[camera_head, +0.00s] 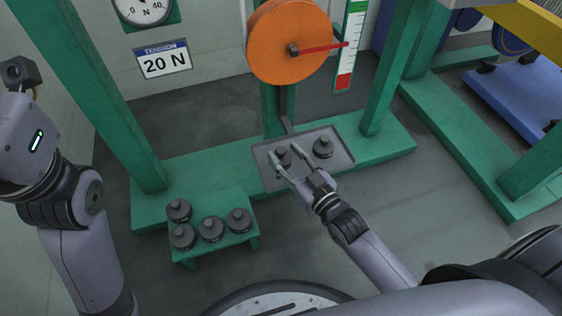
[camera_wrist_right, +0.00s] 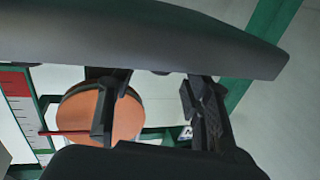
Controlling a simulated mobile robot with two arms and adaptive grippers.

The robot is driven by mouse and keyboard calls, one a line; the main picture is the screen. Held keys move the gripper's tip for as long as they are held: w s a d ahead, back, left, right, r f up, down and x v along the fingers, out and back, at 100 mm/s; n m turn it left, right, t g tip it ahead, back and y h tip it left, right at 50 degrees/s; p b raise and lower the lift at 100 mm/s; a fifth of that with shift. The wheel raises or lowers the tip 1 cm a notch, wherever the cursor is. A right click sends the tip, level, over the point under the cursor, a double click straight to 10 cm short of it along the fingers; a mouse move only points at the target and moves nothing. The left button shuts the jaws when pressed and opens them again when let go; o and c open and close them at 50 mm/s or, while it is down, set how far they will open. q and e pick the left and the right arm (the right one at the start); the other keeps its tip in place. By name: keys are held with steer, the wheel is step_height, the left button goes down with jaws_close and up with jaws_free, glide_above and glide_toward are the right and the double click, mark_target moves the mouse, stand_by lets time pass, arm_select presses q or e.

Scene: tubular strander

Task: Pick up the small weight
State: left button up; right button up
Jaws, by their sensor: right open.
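A dark grey weight (camera_head: 283,155) with a knob on top stands on the left side of a grey tray (camera_head: 266,172). A second dark weight (camera_head: 323,148) stands on the tray's right side. My right gripper (camera_head: 285,154) is open, with its fingers spread over and around the left weight; I cannot tell whether they touch it. In the right wrist view the two fingers (camera_wrist_right: 152,110) are apart, and no weight shows between them. My left arm is at the left edge of the head view, and its gripper fingers do not show.
Several dark weights (camera_head: 211,229) stand on a low green stand (camera_head: 207,249) at the front left. Green posts (camera_head: 395,65) flank the tray. An orange wheel (camera_head: 288,42) with a red pointer (camera_head: 322,48) hangs above it. A 20 N sign (camera_head: 163,61) is on the wall.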

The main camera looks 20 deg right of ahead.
mark_target(284, 154)
steer(key=shift+b+x, duration=0.7)
steer(key=shift+x, duration=0.85)
steer(key=shift+c, duration=0.2)
steer(key=shift+f, duration=0.1)
jaws_close()
